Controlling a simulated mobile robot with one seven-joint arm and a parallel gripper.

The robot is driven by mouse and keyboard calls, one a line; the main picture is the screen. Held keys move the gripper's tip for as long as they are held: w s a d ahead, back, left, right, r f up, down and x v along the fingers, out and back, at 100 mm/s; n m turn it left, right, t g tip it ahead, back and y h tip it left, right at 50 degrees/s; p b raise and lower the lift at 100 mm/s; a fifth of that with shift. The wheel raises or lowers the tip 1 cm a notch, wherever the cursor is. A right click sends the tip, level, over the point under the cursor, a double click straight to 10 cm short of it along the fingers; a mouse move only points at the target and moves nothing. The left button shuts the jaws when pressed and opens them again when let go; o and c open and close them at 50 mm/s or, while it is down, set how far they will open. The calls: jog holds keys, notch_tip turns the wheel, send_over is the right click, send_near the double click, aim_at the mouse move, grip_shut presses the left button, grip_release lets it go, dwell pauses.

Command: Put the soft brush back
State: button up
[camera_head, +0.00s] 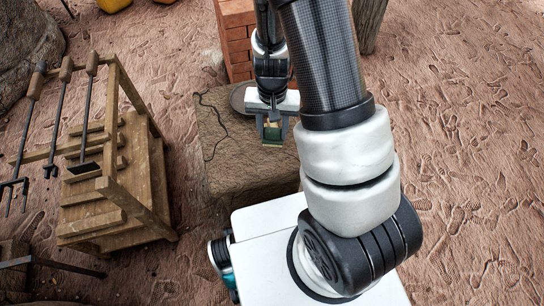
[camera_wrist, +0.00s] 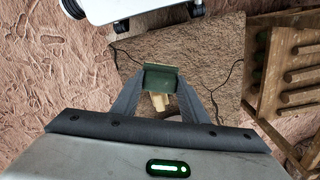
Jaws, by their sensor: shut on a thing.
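My gripper (camera_head: 272,138) is shut on a small green and pale-wood thing, which looks like the soft brush (camera_head: 272,131). In the wrist view the brush shows as a green block (camera_wrist: 164,79) between the fingertips of my gripper (camera_wrist: 163,82), with a pale wooden part below it. My gripper holds it over the brown cracked stone block (camera_head: 225,160), which also shows in the wrist view (camera_wrist: 205,45). I cannot tell how high it is above the top. The brush's finer shape is too small to make out.
A wooden rack (camera_head: 108,187) with several long wooden-handled tools stands left of the block; it shows at right in the wrist view (camera_wrist: 285,70). A round grey plate (camera_head: 239,97) lies on the block's far part. A brick stack (camera_head: 237,38) stands behind. Open ground lies right.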

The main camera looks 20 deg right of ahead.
aim_at(272, 139)
jog(key=f, duration=0.2)
jog(key=f+b, duration=0.1)
jog(key=f, duration=0.1)
jog(key=f+b, duration=0.1)
jog(key=shift+s+a+f, duration=0.15)
jog(key=shift+s+f, duration=0.1)
jog(key=shift+f, duration=0.15)
notch_tip(272, 139, down, 4)
jog(key=shift+f+b, duration=0.1)
jog(key=shift+b, duration=0.5)
jog(key=o, duration=1.2)
jog(key=shift+c, duration=0.2)
